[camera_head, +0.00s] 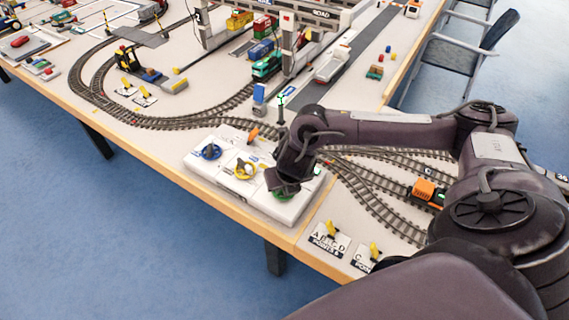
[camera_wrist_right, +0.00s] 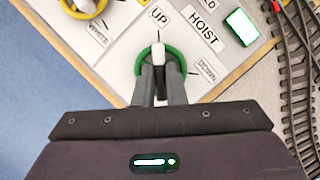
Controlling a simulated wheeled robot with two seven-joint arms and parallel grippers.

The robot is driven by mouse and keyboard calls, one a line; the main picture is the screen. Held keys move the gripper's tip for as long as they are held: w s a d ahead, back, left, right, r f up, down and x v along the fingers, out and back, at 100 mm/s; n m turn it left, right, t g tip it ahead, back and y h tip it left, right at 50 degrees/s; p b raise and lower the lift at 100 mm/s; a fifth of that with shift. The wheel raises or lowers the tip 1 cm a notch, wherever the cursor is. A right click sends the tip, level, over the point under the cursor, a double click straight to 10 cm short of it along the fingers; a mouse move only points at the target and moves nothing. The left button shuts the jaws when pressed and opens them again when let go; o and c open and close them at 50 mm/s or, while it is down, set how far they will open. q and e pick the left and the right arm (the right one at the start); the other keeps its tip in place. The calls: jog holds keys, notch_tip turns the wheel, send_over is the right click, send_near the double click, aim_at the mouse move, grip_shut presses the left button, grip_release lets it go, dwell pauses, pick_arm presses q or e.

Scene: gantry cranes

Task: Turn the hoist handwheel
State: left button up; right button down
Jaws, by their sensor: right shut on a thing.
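The hoist handwheel is a green ring (camera_wrist_right: 182,60) on a white panel, with the labels HOIST, UP and DOWN around it in the right wrist view. In the head view only a little of its green (camera_head: 284,195) shows under my right gripper (camera_head: 287,184). My right gripper (camera_wrist_right: 161,82) points down at the wheel. Its two fingers are shut on the handwheel at the near side of the ring, with a white and dark part showing between them. The fingers hide part of the wheel. My left gripper is in neither view.
A yellow handwheel (camera_head: 243,170) and a blue handwheel (camera_head: 209,151) stand on the same white panel (camera_head: 268,205), left of my gripper. Toy tracks run behind and to the right, with an orange locomotive (camera_head: 428,191). A green-lit display (camera_wrist_right: 242,26) lies right of the HOIST label.

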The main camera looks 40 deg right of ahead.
jog(key=c, duration=1.5)
grip_release()
jog(key=shift+r, duration=0.15)
jog(key=v, duration=0.7)
jog(key=shift+s+r+p, duration=0.1)
jog(key=shift+r+p, duration=0.15)
jog(key=shift+p, duration=0.15)
